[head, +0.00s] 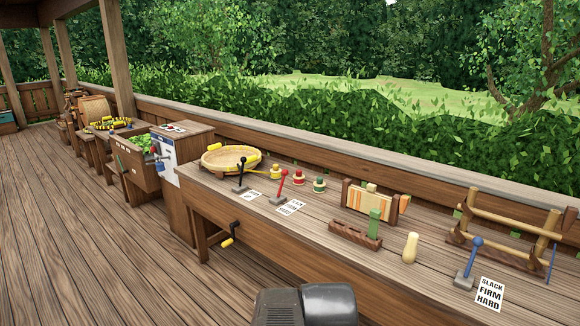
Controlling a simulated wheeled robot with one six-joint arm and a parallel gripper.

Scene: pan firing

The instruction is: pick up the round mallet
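A pale yellow, rounded, pear-shaped piece (410,248) stands upright on the wooden bench, right of the middle in the head view. It may be the round mallet, but I cannot tell for sure. No other thing shows a clear mallet head and handle. My gripper is not in view; only a dark grey part of my own body shows at the bottom edge.
The long bench (335,265) holds a wooden block with a green piece (375,222), a striped board (370,200), a blue-knobbed lever (470,262), a wooden rack (500,232), black and red levers, and a round basket (231,159). A crank (228,241) sticks out in front.

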